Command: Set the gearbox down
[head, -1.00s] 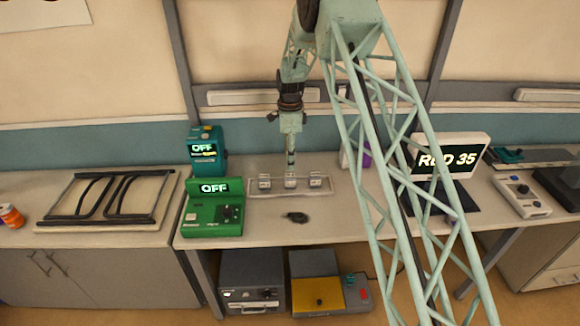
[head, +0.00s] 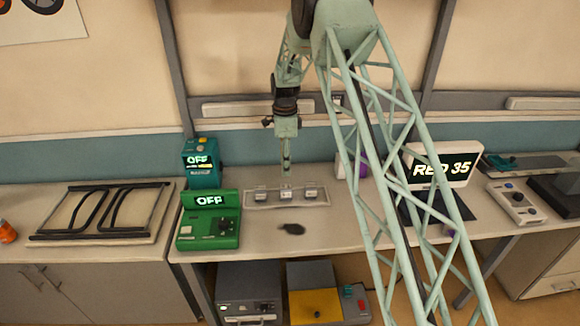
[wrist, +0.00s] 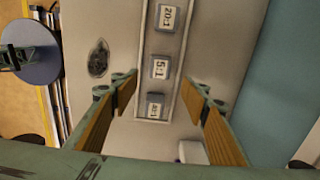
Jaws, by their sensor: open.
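Three small grey boxes with white ratio labels, which look like gearboxes, stand in a row in a shallow tray (head: 258,206). In the wrist view they are the 20:1 box (wrist: 168,17), the 5:1 box (wrist: 160,68) and a third box (wrist: 154,106) whose label is hard to read. My gripper (wrist: 160,90) is open and empty, its two fingers wide apart on either side of the tray. In the head view my gripper (head: 286,172) hangs just above and behind the middle box (head: 286,193). I cannot tell which box is the task's gearbox.
A dark oval object (head: 292,229) lies in front of the tray. A green device (head: 209,227) and a teal device (head: 202,165), both reading OFF, stand left. A screen reading RED 35 (head: 440,166) stands right. Bench surface around the dark object is clear.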

